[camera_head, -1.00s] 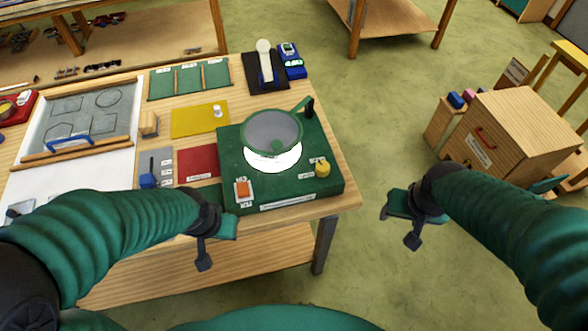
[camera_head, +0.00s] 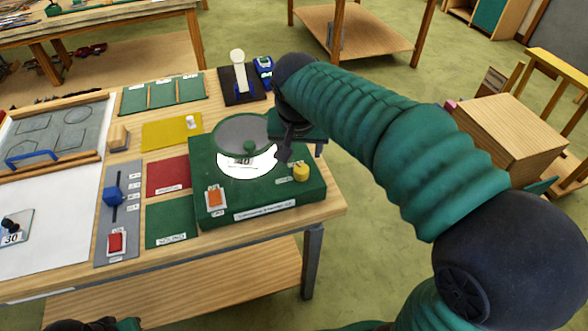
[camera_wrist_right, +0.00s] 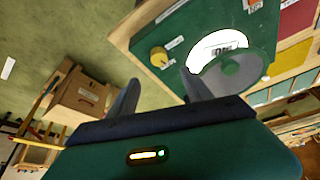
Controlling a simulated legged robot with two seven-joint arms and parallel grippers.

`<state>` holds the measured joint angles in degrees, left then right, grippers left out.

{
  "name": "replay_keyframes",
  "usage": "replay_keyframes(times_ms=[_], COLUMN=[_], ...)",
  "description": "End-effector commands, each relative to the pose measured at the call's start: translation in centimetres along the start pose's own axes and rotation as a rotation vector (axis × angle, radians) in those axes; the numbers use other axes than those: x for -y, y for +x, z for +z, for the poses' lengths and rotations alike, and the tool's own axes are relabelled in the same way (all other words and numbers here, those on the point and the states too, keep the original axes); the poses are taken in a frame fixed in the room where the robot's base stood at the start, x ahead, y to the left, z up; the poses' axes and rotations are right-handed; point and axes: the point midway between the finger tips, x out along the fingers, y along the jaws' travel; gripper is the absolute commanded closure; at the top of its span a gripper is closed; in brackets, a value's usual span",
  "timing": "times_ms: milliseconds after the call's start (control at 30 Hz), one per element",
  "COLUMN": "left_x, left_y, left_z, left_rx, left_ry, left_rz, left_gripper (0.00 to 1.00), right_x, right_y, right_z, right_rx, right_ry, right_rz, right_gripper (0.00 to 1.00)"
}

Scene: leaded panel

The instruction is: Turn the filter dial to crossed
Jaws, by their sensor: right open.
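The green box instrument (camera_head: 258,198) stands at the table's right front. It has a round grey filter disc (camera_head: 240,135) over a white lit plate (camera_head: 232,165), an orange switch (camera_head: 215,197) and a yellow dial knob (camera_head: 300,173). The dial also shows in the right wrist view (camera_wrist_right: 158,56); its setting is too small to read. My right gripper (camera_head: 302,152) is above the box's back right, just behind the dial in the picture and apart from it. Its fingers (camera_wrist_right: 160,92) are spread and empty. My left gripper (camera_head: 95,325) is barely in view at the bottom edge.
A grey slider panel (camera_head: 118,225), red mat (camera_head: 167,177) and green mat (camera_head: 171,222) lie left of the box. A dark stand with a white-topped post (camera_head: 238,60) and a blue device (camera_head: 264,68) stand behind.

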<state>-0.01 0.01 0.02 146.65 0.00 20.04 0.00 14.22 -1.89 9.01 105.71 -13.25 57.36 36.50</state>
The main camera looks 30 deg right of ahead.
Motion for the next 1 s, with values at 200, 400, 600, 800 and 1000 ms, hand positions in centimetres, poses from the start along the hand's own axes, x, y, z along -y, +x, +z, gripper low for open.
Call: replay_keyframes(times_ms=[200, 400, 600, 800, 1000], left_x=[0.0, 0.0, 0.0, 0.0, 0.0], left_y=[0.8, 1.2, 1.4, 1.3, 1.3], left_z=[0.2, 0.3, 0.3, 0.3, 0.3], left_rx=[0.0, 0.0, 0.0, 0.001, 0.0], left_ry=[0.0, 0.0, 0.0, 0.0, 0.0], left_rz=[0.0, 0.0, 0.0, 0.0, 0.0], left_gripper=[1.0, 1.0, 1.0, 1.0, 1.0], right_x=[-0.1, -0.1, 0.0, 0.0, 0.0], right_y=[6.1, 10.7, 12.7, 12.8, 12.8], right_z=[0.2, 0.2, 0.1, 0.1, 0.1], right_rx=[0.005, 0.003, 0.001, -0.001, 0.0], right_ry=[-0.001, -0.001, -0.002, -0.002, -0.002], right_rz=[0.002, 0.0, 0.0, -0.001, -0.001], right_gripper=[0.41, 0.41, 0.41, 0.41, 0.6])
